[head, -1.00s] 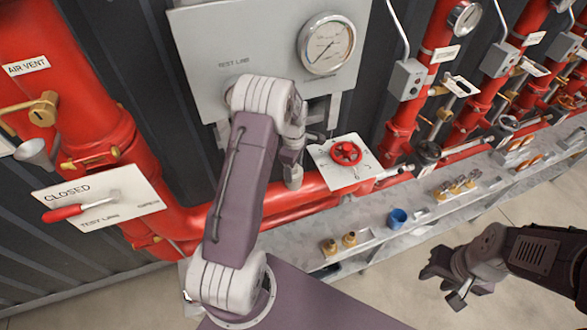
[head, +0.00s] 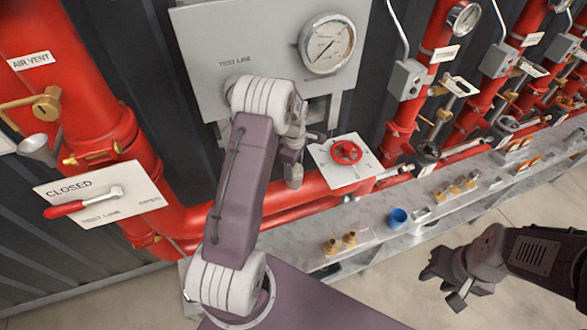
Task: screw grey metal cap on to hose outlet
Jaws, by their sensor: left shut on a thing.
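My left gripper (head: 294,160) is in front of the grey gauge panel's lower edge, left of the red handwheel. It is shut on a small grey cylindrical piece, which looks like the grey metal cap (head: 294,179); the wrist hides much of the grip. The cap is close to the red horizontal pipe; I cannot tell whether it touches anything. I cannot make out a hose outlet clearly behind my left arm. My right gripper (head: 446,286) is at the lower right, over the floor, with its fingers apart and empty.
A red handwheel (head: 346,152) on a white plate is just right of my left gripper. A gauge panel (head: 222,50) is above. The metal shelf (head: 372,232) holds brass fittings (head: 341,243), a blue cup (head: 398,218) and other parts. A red-handled lever (head: 66,208) is at left.

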